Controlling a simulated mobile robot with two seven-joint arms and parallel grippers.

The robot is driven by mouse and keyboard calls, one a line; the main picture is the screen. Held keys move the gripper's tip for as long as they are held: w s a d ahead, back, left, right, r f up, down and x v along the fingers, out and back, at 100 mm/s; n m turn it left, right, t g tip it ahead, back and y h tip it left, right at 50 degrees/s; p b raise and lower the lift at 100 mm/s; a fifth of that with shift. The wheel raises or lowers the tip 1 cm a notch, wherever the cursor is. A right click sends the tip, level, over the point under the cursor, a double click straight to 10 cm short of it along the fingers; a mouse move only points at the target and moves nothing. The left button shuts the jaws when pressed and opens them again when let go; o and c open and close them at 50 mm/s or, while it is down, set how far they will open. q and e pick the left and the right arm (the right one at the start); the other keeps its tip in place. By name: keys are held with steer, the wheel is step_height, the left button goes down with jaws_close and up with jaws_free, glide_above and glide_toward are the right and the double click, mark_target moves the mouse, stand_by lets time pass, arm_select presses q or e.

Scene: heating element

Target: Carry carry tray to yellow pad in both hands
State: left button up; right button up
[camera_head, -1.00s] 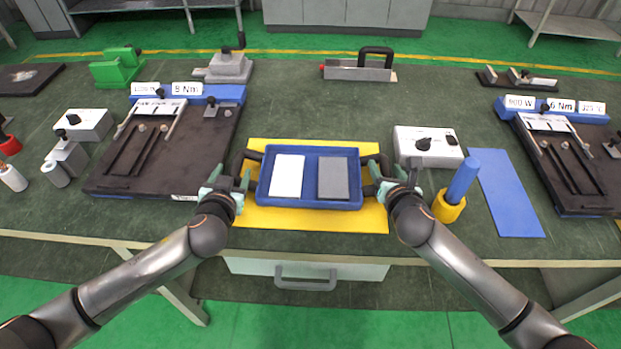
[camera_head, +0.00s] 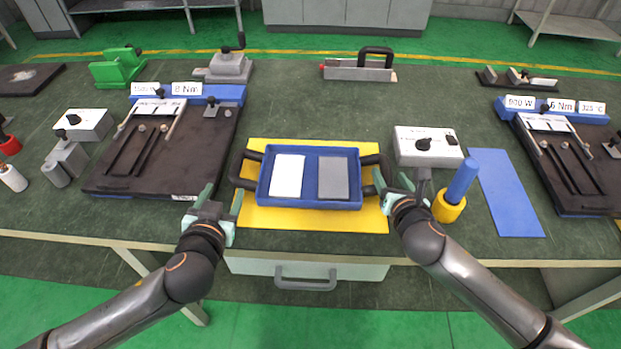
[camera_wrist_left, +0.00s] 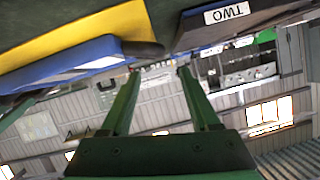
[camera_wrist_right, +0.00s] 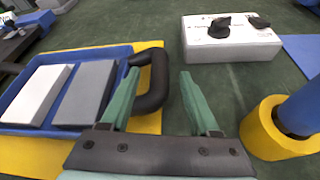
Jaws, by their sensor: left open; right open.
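The blue carry tray (camera_head: 310,204) sits on the yellow pad (camera_head: 300,222) on the bench, with a white plate (camera_head: 288,177) and a grey plate (camera_head: 333,178) in it. It has a black handle at each end. My left gripper (camera_head: 224,200) is open, just left of the tray and apart from its left handle (camera_head: 244,172). My right gripper (camera_head: 392,184) is open beside the right handle (camera_head: 378,172). In the left wrist view the fingers (camera_wrist_left: 155,90) are spread and empty.
A white control box (camera_head: 428,148) and a yellow holder with a blue cylinder (camera_head: 463,180) stand close to my right gripper. A blue mat (camera_head: 508,190) lies farther right. A dark fixture board (camera_head: 165,150) stands left of the tray.

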steer(key=v, duration=0.8)
stand_by(0.4)
